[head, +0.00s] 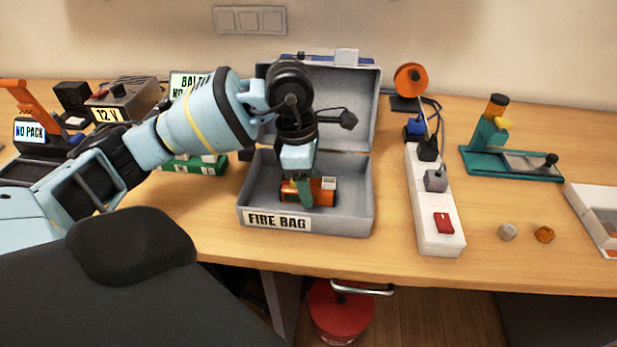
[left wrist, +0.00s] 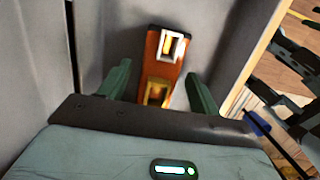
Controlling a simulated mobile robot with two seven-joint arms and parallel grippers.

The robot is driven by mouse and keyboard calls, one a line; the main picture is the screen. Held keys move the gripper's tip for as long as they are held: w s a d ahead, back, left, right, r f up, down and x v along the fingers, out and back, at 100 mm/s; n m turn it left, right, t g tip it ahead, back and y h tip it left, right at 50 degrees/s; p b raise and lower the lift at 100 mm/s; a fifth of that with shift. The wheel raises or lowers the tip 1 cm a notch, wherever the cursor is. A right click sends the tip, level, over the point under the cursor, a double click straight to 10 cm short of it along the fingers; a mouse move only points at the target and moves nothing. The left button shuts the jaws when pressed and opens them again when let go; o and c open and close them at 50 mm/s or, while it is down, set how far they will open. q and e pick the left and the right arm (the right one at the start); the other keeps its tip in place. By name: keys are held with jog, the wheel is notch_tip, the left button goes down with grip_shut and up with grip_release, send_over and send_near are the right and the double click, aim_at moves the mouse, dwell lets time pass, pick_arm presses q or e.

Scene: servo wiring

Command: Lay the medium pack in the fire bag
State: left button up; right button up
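The fire bag (head: 347,222) is a grey open box with its lid raised at the back and a "FIRE BAG" label on its front. An orange pack (head: 323,191) lies on the bag's floor; whether it is the medium one I cannot tell. My left gripper (head: 304,195) points down inside the bag at the pack. In the left wrist view the green fingers of the gripper (left wrist: 158,82) are spread, one on each side of the pack (left wrist: 160,68), with gaps between. The gripper hides part of the pack in the head view. My right gripper is not in view.
A white power strip (head: 436,215) stands right of the bag. A teal press-like device (head: 510,160) and two small knobs (head: 507,232) are further right. A green block (head: 195,165), a 12 V supply (head: 125,98) and a "NO PACK" device (head: 35,133) are on the left.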

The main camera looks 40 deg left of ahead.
pick_arm(q)
jog(key=shift+r, duration=0.2)
notch_tip(320, 180, up, 12)
jog(key=s+a, duration=0.1)
jog(key=shift+a+p, duration=0.25)
jog(key=shift+p, duration=0.15)
jog(key=shift+f, duration=0.15)
jog(key=shift+c, duration=0.4)
dwell(0.6)
